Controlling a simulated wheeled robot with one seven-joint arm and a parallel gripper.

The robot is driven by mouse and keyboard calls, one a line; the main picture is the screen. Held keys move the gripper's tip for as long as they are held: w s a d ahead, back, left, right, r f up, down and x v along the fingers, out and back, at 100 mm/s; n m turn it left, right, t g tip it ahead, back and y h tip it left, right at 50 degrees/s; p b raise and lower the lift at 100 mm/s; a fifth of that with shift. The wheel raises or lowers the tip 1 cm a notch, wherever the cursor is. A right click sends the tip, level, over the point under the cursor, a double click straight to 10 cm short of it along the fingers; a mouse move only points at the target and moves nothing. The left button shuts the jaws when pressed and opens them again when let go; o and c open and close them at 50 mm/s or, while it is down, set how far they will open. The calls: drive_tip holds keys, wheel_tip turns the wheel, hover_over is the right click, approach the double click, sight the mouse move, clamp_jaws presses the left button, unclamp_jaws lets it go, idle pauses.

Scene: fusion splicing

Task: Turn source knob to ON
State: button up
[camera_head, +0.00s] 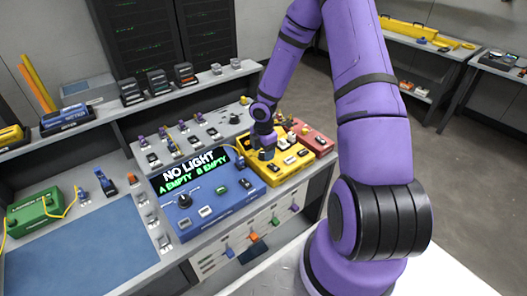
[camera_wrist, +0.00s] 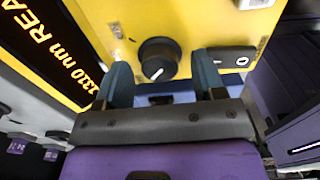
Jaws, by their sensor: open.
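The yellow box (camera_head: 292,161) stands on the bench in the head view, right of the blue box. In the wrist view, the yellow box (camera_wrist: 205,25) carries a round black knob (camera_wrist: 158,57) with a short white pointer line, slanted in the picture. An orange display beside it reads "1310 nm REA", cut off by the frame edge. My gripper (camera_wrist: 162,78) is open, with one finger toward each side of the knob. I cannot tell whether the fingers touch it. In the head view my gripper (camera_head: 266,152) is over the yellow box and hides part of its top.
The blue box (camera_head: 231,195) shows "NO LIGHT", "A EMPTY" and "B EMPTY", and has its own black knob (camera_head: 184,200). A red box (camera_head: 318,140) stands close on the right. A green box (camera_head: 35,212) and a blue mat (camera_head: 80,255) lie at left.

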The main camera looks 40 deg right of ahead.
drive_tip(key=shift+f, duration=0.25)
drive_tip(key=c, duration=0.9)
